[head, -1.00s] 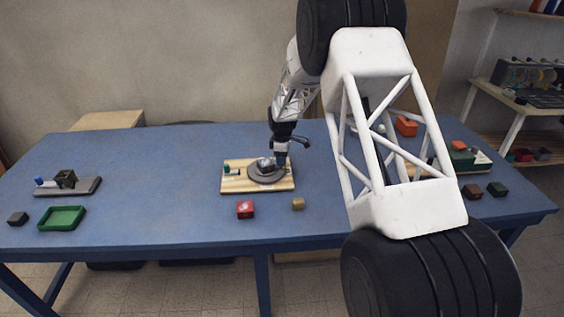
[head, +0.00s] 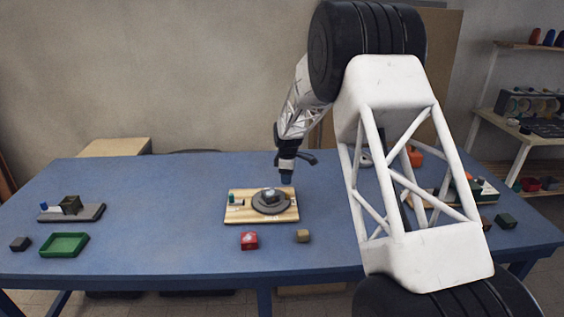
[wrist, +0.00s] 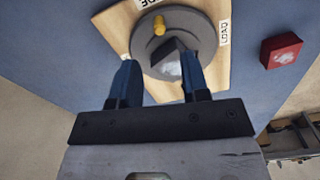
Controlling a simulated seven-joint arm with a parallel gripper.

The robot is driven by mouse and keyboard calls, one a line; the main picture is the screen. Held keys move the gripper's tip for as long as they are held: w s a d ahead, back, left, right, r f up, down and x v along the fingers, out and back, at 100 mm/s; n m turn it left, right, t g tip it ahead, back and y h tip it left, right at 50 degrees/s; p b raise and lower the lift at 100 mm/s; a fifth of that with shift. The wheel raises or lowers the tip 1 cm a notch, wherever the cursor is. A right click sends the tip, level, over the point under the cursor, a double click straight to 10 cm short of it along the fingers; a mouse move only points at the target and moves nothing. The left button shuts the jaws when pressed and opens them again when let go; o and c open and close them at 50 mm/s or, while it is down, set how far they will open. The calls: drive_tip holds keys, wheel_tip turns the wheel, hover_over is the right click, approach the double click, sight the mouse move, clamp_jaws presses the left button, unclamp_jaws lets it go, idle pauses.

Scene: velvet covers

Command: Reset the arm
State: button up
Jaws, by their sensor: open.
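My gripper (head: 287,180) hangs above the blue table, just over the far side of a wooden board (head: 240,213) with a round grey turntable (head: 261,209). In the wrist view the two blue fingers of my gripper (wrist: 160,88) are spread apart with nothing held between them. Beyond the fingertips lie the grey disc (wrist: 205,30), a yellow peg (wrist: 159,25) and a dark, pale-faced block (wrist: 178,65) on the disc. Labels sit on the board's edges, one reading "LOAD". My white arm link hides part of the table's right side.
A red block (head: 249,240) and a tan block (head: 302,236) lie in front of the board. A green tray (head: 64,245), a dark block (head: 20,244) and a grey fixture (head: 88,213) are at left. The table's left middle is clear.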

drive_tip(key=s+d+r+m+t, duration=0.1)
drive_tip(key=s+d+r+m, duration=0.25)
drive_tip(key=s+r, duration=0.9)
drive_tip(key=s+d+r+m, duration=0.35)
drive_tip(key=s+r, duration=0.65)
drive_tip(key=s, duration=0.5)
drive_tip(key=s+d+m+t, duration=0.1)
drive_tip(key=s+m, duration=0.8)
drive_tip(key=s, duration=2.4)
drive_tip(key=shift+d+r+t, duration=0.15)
drive_tip(key=shift+d+t, duration=0.15)
drive_tip(key=shift+d, duration=0.6)
